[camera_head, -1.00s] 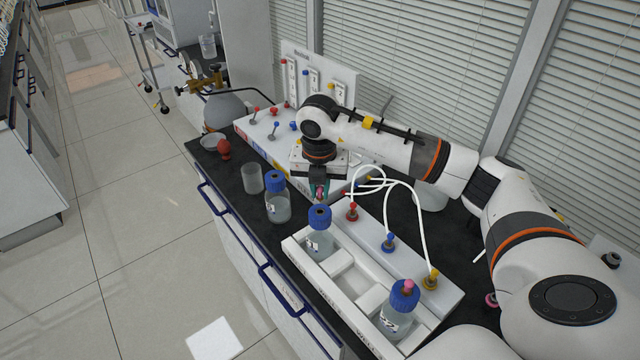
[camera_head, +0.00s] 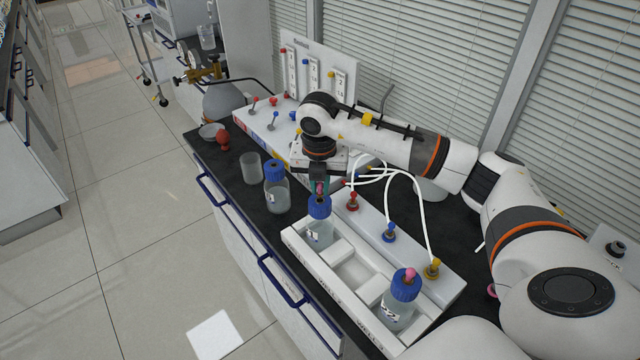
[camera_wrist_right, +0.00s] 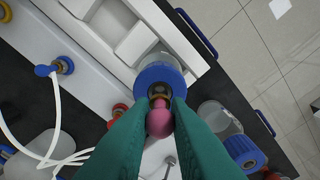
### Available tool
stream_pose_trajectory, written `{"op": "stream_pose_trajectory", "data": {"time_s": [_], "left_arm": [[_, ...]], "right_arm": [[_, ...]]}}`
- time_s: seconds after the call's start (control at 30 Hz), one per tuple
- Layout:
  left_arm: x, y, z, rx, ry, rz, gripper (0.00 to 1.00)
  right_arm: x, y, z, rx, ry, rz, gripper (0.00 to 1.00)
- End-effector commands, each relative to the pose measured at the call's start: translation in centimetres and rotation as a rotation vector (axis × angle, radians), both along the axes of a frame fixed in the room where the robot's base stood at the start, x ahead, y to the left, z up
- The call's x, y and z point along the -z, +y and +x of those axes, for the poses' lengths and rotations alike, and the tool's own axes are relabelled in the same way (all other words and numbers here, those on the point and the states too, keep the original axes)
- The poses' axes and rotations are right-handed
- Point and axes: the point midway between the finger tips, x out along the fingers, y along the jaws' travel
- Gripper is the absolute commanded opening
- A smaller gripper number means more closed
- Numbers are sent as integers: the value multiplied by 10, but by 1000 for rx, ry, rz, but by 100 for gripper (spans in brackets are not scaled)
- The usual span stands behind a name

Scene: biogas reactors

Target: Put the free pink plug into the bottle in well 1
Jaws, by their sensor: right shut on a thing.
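My right gripper (camera_head: 319,187) points down over the far end of the white rack (camera_head: 290,235), its green fingers shut on the pink plug (camera_wrist_right: 159,122). Below it stands a clear bottle (camera_head: 318,235) with a blue cap in the rack's far well. In the right wrist view the blue cap (camera_wrist_right: 158,76) has a dark central opening, and the plug appears beside or over its edge. I cannot tell whether they touch. Another blue-capped bottle (camera_head: 398,307) with a pink plug (camera_head: 409,273) in its top stands in the near well. My left gripper is out of view.
A blue-capped bottle (camera_head: 277,192) and an empty beaker (camera_head: 252,168) stand on the black bench left of the rack. White tubes (camera_head: 420,205) arch beside the rack from red, blue and yellow fittings. The rack's middle well is empty.

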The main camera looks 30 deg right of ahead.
Motion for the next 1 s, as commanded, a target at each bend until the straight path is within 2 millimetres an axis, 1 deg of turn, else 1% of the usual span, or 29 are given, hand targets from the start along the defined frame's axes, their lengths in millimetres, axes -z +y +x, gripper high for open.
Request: {"op": "stream_pose_trajectory", "data": {"time_s": [0.4, 0.73, 1.0], "left_arm": [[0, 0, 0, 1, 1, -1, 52], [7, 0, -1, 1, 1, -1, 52], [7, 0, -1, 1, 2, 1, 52]], "right_arm": [[0, 0, 0, 0, -1, 1, 0], [6, 0, 0, 0, -1, 1, 0], [6, 0, 0, 0, -1, 1, 0]]}}
